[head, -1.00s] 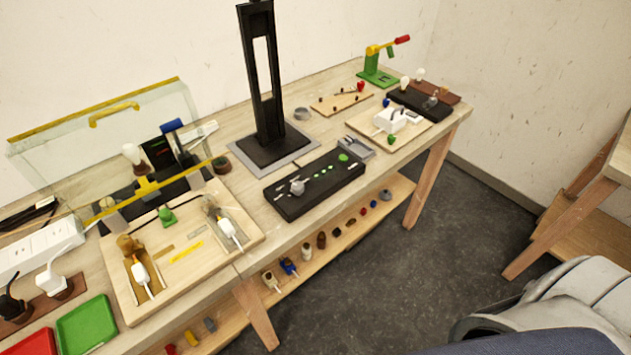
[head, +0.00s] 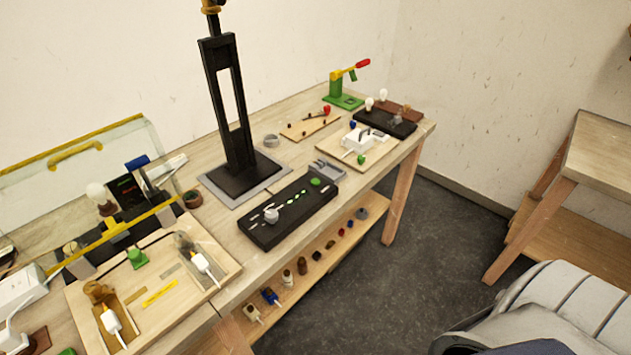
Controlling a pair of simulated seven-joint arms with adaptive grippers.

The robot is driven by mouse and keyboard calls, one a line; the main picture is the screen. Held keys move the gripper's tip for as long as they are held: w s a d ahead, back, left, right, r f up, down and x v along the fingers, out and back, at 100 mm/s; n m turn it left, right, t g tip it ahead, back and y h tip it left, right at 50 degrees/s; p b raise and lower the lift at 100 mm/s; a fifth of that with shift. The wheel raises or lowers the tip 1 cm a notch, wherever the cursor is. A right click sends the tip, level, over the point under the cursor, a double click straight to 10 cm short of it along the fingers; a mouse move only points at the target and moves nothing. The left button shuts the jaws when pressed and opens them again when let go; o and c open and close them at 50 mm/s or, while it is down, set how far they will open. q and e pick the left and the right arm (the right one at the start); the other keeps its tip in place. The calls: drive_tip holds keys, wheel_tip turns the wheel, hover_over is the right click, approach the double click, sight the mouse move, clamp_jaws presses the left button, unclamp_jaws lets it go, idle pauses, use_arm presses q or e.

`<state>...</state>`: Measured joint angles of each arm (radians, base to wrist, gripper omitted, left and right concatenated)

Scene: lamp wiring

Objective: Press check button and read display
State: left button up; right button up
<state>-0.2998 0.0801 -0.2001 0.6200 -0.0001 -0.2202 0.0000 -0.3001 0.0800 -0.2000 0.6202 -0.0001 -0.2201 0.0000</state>
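A long black box (head: 262,236) lies on the workbench in the middle of the head view. A round green button (head: 315,181) sits at its far right end. A row of lit green marks (head: 293,204) runs along its top, and a grey knob (head: 271,215) is at its near end. Neither of my grippers is in view, and nothing touches the green button.
A tall black stand (head: 240,170) rises behind the box. A wooden tray (head: 190,288) with white plugs is at the left. A green press (head: 345,95) with a red handle is at the far end. A lower shelf (head: 320,265) holds small parts. A second table (head: 600,150) stands right.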

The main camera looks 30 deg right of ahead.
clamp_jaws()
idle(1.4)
